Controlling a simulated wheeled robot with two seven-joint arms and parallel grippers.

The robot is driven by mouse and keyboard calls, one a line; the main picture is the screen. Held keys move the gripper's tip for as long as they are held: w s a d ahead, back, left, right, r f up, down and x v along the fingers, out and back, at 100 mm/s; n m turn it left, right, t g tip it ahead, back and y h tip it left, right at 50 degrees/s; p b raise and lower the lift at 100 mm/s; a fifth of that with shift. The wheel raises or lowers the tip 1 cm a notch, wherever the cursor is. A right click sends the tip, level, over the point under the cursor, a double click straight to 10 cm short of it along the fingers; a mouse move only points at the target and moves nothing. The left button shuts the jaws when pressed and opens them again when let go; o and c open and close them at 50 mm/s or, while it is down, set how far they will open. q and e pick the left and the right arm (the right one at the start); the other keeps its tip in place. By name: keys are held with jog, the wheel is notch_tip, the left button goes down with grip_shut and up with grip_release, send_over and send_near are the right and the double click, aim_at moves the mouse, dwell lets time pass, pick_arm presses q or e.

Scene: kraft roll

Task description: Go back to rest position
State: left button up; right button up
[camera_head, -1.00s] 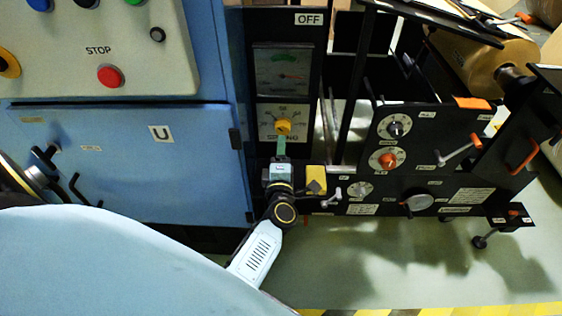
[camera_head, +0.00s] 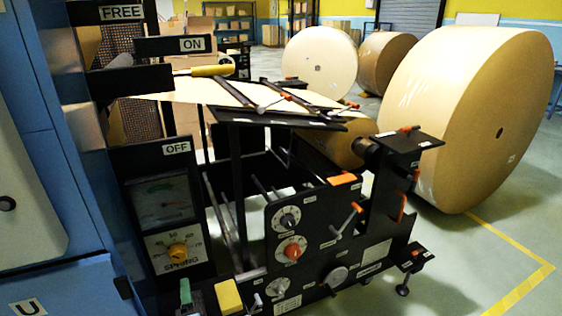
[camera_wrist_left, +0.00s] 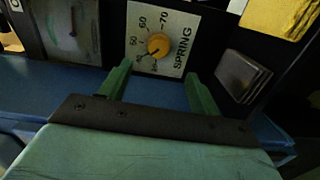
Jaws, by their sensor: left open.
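My left gripper (camera_head: 186,294) shows at the bottom edge of the head view, mostly cut off, with a green finger visible. In the left wrist view my left gripper (camera_wrist_left: 160,85) has its two green fingers wide apart with nothing between them. The yellow SPRING knob (camera_head: 178,250) sits on a white dial plate on the black machine panel, just above the gripper. In the left wrist view the knob (camera_wrist_left: 159,45) lies beyond the fingertips, apart from them. My right gripper is in neither current view.
The black machine frame (camera_head: 252,228) with dials and levers stands right of the gripper. A yellow block (camera_head: 228,297) is close beside it. The blue cabinet (camera_head: 62,280) is at left. Large paper rolls (camera_head: 475,120) stand behind, and open floor (camera_head: 470,250) lies at right.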

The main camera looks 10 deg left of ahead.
pick_arm(q)
jog(key=s+d+f+m+h, duration=0.2)
jog(key=d+f+m+h, duration=0.35)
jog(key=m+h, duration=0.4)
jog(key=s+f+m+g, duration=0.9)
jog(key=s+f+m, duration=0.3)
jog(key=f, duration=0.1)
jog(key=s+a+f+m+g+y+p, duration=0.1)
jog(key=s+a+m+g, duration=0.15)
jog(key=s, duration=0.25)
jog(key=s+a+f+m+g+y, duration=0.1)
jog(key=s+a+f+g, duration=0.1)
jog(key=s+a, duration=0.3)
jog(key=s+d+r+p, duration=0.1)
jog(key=s+d+p, duration=0.1)
jog(key=s+p, duration=0.6)
jog(key=s+d+r+g+h+p, duration=0.1)
jog(key=s+d+p, duration=0.1)
jog(key=s+p, duration=0.7)
jog(key=shift+s+d+m+p, duration=0.25)
jog(key=shift+m+p, duration=0.05)
jog(key=shift+p, duration=0.7)
pick_arm(e)
jog(key=s+a+r+g+y, duration=0.1)
jog(key=s+a+r, duration=0.1)
jog(key=s, duration=1.5)
jog(key=shift+s+a, duration=0.35)
jog(key=shift+a, duration=0.3)
jog(key=shift+r, duration=0.1)
